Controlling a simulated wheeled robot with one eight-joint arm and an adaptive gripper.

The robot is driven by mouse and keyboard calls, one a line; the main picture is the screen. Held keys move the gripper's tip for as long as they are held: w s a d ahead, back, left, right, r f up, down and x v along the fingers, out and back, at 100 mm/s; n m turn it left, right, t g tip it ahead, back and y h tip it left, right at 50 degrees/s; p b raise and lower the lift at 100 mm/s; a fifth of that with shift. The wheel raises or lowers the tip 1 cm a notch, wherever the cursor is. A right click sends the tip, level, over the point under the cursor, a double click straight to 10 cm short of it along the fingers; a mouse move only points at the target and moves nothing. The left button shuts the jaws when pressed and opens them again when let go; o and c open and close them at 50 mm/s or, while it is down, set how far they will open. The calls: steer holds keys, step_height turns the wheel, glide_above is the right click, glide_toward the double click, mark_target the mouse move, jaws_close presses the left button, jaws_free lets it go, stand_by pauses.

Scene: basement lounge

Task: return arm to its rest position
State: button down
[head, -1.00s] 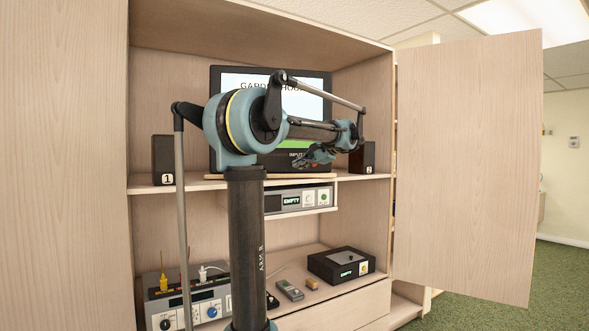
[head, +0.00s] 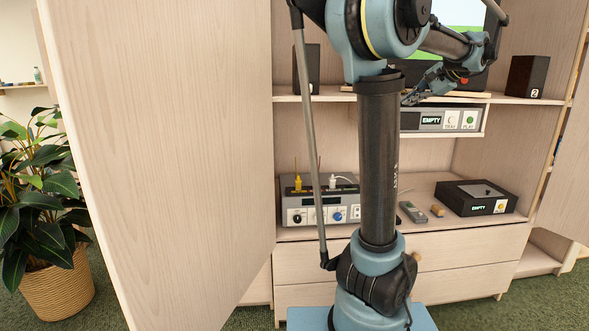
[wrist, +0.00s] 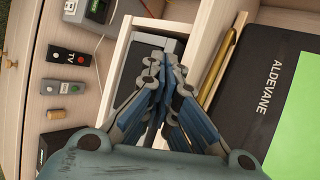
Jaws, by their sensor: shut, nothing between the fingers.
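My gripper (head: 413,97) is at the end of my blue and black arm, in front of the cabinet's upper shelf in the head view. It hangs just below the black TV (head: 468,75), to its front. In the wrist view my gripper (wrist: 172,75) shows blue-grey fingers closed together and empty. Below them is a pale shelf edge, with the TV's black frame, lettered ALDEVANE (wrist: 278,92), to the right. I cannot tell from the views whether the fingers touch the shelf.
An open cabinet door (head: 160,150) stands close on the left. Speakers (head: 527,77) flank the TV. Below are a player (head: 438,120) reading EMPTY, a black box (head: 476,197), a remote (head: 412,212) and a grey control unit (head: 318,205). A potted plant (head: 45,200) stands far left.

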steer(key=s+a+f+n+g+h, duration=0.1)
steer(key=s+a+f+n+g, duration=0.15)
steer(key=s+a+f, duration=0.5)
steer(key=s+a+f+n+g, duration=0.2)
steer(key=s+a+f+n, duration=0.2)
steer(key=a+f, duration=0.65)
steer(key=s+a+f+n+g+h, duration=0.1)
steer(key=s+a+f+n+h, duration=0.1)
steer(key=s+f, duration=0.7)
steer(key=s+a+f+n+g+h, duration=0.1)
steer(key=s+a+f+n+h, duration=0.1)
steer(key=s+f+n, duration=0.3)
steer(key=s+a+f, duration=0.1)
steer(key=s+f, duration=0.2)
steer(key=f, duration=0.2)
steer(key=shift+s+f+h, duration=0.35)
steer(key=shift+f+h, duration=0.05)
steer(key=shift+a+n, duration=0.1)
steer(key=shift+n, duration=0.15)
steer(key=shift+w+f, duration=0.2)
steer(key=shift+w, duration=0.25)
